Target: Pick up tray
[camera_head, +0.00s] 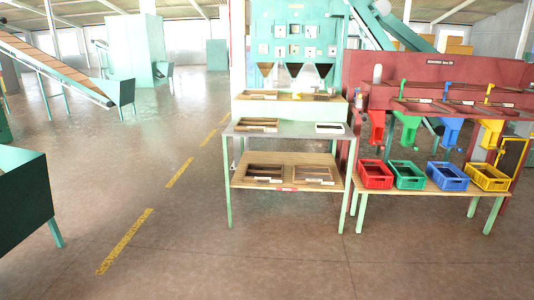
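Several shallow trays are in the head view, and which one the task names cannot be told. A wooden-framed tray (257,121) lies on the left of the grey top of a green-legged table. A small white-rimmed tray or plate (329,124) lies at its right. Two more trays, a left one (264,165) and a right one (313,169), rest on the wooden lower shelf. Another tray (258,92) lies on the ledge under the sorter's funnels. Neither of my grippers is in view.
Red (375,183), green (409,184), blue (447,186) and yellow (487,185) crates stand on a low bench (430,191) at right. A dark green table or bin (25,200) stands at left. The floor (190,255) in front is clear.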

